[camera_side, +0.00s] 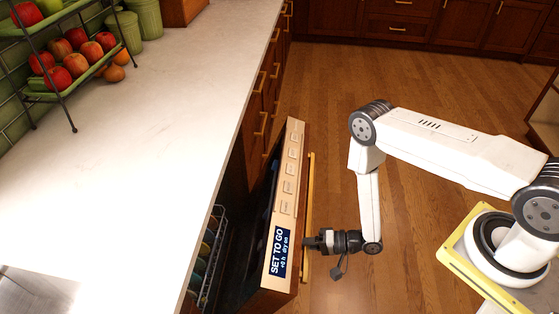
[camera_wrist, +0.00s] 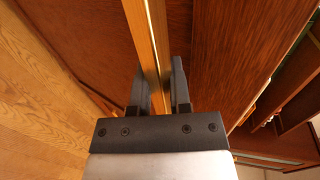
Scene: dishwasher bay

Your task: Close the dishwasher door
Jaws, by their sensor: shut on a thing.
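The dishwasher door (camera_side: 286,180) stands partly open, leaning out from under the counter. Its top edge has a pale panel with several buttons and a dark display (camera_side: 280,253) reading "SET TO GO". A long brass handle (camera_side: 309,190) runs along the door's outer face. My gripper (camera_side: 311,242) is at the near part of this handle. In the wrist view, the handle (camera_wrist: 145,40) passes between the two dark fingers of my gripper (camera_wrist: 160,80), which are shut around it. The fingertips' exact contact is partly hidden in the side view.
A dish rack (camera_side: 209,262) with dishes shows inside the dishwasher, left of the door. The white counter (camera_side: 150,130) lies above it, with a fruit stand (camera_side: 70,60) at the back left. Wood drawers continue beyond the door. The floor (camera_side: 340,90) right of the door is clear.

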